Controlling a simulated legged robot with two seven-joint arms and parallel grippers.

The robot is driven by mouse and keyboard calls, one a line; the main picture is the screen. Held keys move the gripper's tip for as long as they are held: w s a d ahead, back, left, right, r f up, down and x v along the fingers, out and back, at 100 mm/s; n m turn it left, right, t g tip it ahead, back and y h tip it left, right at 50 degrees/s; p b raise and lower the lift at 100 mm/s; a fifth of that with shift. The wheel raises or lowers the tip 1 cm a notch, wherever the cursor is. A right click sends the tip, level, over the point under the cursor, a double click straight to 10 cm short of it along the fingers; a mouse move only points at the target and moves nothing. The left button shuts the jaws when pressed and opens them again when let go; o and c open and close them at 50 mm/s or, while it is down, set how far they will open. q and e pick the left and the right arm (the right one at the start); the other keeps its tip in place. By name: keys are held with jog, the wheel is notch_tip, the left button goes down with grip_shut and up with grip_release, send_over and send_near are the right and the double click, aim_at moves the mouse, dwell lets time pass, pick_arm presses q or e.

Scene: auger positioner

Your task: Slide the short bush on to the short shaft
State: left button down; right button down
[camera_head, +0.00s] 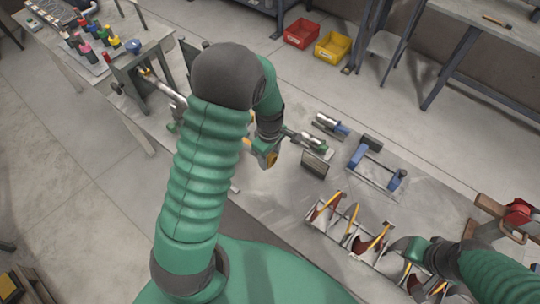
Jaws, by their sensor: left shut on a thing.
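My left arm rises through the middle of the view and bends down to the bench. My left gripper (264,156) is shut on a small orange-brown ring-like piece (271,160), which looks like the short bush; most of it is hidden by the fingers. Just right of the gripper, a short metallic shaft (300,137) lies along the bench in a green support, partly hidden by my arm. I cannot tell if the piece touches it. My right gripper (412,250) is low at the right, over a rack; its fingers are not clear.
A longer shaft (168,91) sits in a dark stand at the left. A metallic cylinder in a holder (330,124), a blue-ended fixture (375,166) and a wire rack (318,225) with red and yellow parts stand on the bench. Red (302,33) and yellow bins (333,47) are behind.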

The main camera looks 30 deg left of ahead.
aim_at(248, 142)
pick_arm(q)
jog(key=shift+w+a, duration=0.2)
jog(key=shift+a, duration=2.05)
jog(key=shift+w+a, duration=0.15)
jog(key=shift+a, duration=2.05)
jog(key=c, duration=0.6)
grip_release()
jog(key=shift+o, duration=0.4)
jog(key=shift+r, duration=0.1)
notch_tip(248, 142, up, 17)
jog(key=shift+f, duration=0.2)
